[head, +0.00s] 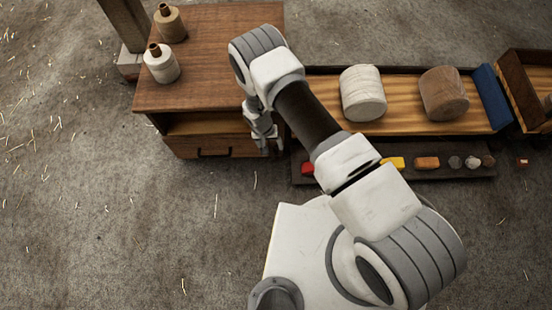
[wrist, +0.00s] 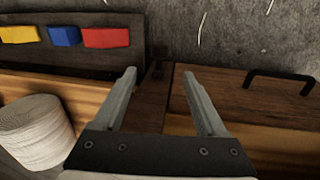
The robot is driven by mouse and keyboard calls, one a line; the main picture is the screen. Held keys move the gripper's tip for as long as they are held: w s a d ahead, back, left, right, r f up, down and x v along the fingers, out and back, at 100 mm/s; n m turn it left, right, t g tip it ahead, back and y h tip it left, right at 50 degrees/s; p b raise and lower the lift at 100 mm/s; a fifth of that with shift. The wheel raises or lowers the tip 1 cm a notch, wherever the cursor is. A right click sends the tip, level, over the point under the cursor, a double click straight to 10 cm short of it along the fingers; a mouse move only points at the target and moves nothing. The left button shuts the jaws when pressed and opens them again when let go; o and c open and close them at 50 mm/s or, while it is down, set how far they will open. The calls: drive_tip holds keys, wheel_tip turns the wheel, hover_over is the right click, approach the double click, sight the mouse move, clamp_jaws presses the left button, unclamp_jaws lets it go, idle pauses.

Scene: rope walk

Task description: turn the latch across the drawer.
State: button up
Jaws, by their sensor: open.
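A small dark fitting, apparently the latch (wrist: 158,62), shows beyond and between my fingertips, beside the drawer's end. Its exact turn is too small and dark to tell. My gripper (wrist: 160,74) is open and empty, with no clear contact on the fitting. In the head view my gripper (head: 267,146) is at the drawer's right end, and the latch is hidden behind it.
A wooden tray (head: 400,122) with two large rolls is to the right. A dark strip (head: 450,172) with several small coloured pieces lies before it. The floor at left is clear.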

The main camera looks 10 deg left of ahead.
sight(276, 159)
drive_tip(key=f+b, duration=0.1)
drive_tip(key=f, duration=0.3)
drive_tip(key=d+f+b, duration=0.1)
drive_tip(key=f+b, duration=0.1)
drive_tip(key=f, duration=0.2)
drive_tip(key=d+f+b, duration=0.1)
drive_tip(key=f, duration=0.3)
drive_tip(key=shift+w+f, duration=0.2)
drive_tip(key=shift+f, duration=0.05)
clamp_jaws()
